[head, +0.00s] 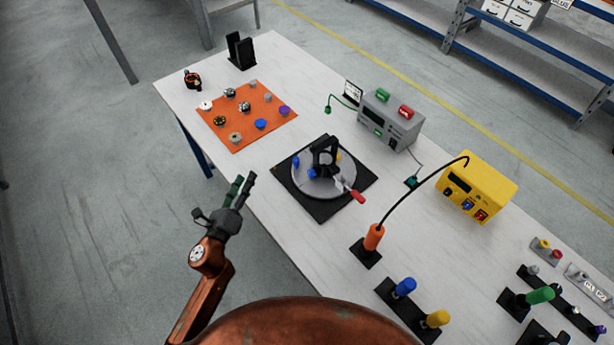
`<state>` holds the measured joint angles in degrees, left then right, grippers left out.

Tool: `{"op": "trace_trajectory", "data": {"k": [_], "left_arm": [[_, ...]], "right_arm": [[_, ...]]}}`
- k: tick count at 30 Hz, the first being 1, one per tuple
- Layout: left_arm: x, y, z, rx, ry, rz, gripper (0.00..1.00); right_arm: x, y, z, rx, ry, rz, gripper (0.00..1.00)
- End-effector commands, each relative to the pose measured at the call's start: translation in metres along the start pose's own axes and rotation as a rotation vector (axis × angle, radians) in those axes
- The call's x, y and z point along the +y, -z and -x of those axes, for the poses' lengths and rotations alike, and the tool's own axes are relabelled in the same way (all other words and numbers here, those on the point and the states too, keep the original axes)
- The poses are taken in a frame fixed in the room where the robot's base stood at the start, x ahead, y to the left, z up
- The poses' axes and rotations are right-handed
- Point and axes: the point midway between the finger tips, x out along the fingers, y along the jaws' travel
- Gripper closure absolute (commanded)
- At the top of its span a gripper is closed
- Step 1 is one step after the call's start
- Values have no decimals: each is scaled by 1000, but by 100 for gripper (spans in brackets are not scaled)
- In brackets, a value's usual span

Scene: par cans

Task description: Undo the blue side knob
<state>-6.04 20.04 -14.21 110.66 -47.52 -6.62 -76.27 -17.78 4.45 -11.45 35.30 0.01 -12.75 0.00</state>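A black fixture (325,152) stands on a grey round plate (335,186), which rests on a black square mat (324,212) near the middle of the table. One blue knob (295,161) is at the left of the plate and another blue piece (312,173) is low at the fixture's front; I cannot tell which is the side knob. A yellow piece shows behind the fixture, and a red-tipped handle (357,196) sticks out at the right. My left gripper (244,179) is open and empty, beyond the table's near edge, left of the mat. My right gripper is out of view.
An orange mat (238,143) with several small knobs lies at the far left. Grey (374,123) and yellow boxes (489,185) stand behind at right. An orange handle (373,238) with a black cable and blue and yellow handles (403,287) stand at the front right.

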Motion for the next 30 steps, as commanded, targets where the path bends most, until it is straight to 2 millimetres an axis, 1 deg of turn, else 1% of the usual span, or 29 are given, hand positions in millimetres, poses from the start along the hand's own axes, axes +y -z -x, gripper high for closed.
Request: {"op": "trace_trajectory", "data": {"k": [2,5,6,9,12,16,19,30], "left_arm": [[-21,10,-11,29,90,-148,60],[-48,31,-20,70,223,-368,60],[-58,40,-23,85,280,-459,60],[-78,66,-25,119,415,-668,60],[-89,85,-24,140,512,-808,60],[-96,98,-24,152,574,-891,60],[-100,103,-31,153,583,-903,60],[-122,123,-76,154,580,-899,60]], "right_arm": [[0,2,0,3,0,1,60],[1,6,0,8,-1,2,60],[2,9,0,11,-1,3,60],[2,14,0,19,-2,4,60],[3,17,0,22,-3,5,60],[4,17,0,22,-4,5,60],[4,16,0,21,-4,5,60],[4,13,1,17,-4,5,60]]}}
